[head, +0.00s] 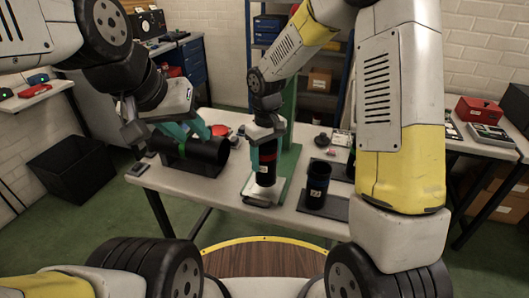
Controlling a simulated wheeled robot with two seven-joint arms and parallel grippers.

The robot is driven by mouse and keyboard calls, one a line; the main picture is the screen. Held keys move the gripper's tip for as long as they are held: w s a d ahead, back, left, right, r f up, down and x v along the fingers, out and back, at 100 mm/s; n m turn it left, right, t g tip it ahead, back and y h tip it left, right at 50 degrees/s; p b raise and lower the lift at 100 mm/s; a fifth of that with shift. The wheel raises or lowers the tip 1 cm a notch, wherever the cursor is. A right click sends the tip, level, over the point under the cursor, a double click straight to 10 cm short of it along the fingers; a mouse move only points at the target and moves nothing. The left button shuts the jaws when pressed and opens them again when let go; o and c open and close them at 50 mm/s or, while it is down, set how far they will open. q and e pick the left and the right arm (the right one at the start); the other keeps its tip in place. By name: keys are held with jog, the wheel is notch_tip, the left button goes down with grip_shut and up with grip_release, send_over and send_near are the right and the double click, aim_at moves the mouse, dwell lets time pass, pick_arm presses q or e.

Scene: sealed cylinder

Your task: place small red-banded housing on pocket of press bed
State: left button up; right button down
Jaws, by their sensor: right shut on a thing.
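The small red-banded housing (267,158) is a dark upright cylinder in the head view. My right gripper (265,147) is shut on its upper part, with a teal finger showing. The housing is at the light-metal press bed (259,199), in front of the green press column. Its lower end hides the pocket, and I cannot tell whether it is fully seated. My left gripper (186,134) is open, its teal fingers apart above a black cylinder with a green band (209,151) lying on its side.
The green press column (289,112) rises behind my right gripper. Small parts lie at the table's back. A black bin (72,170) stands on the floor at left.

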aim_at(265, 165)
jog(key=shift+w+a, duration=0.2)
jog(key=shift+w, duration=0.35)
jog(key=shift+f, duration=1.75)
jog(key=shift+f, duration=0.1)
jog(key=shift+c, duration=2)
grip_release()
jog(key=shift+f, duration=0.1)
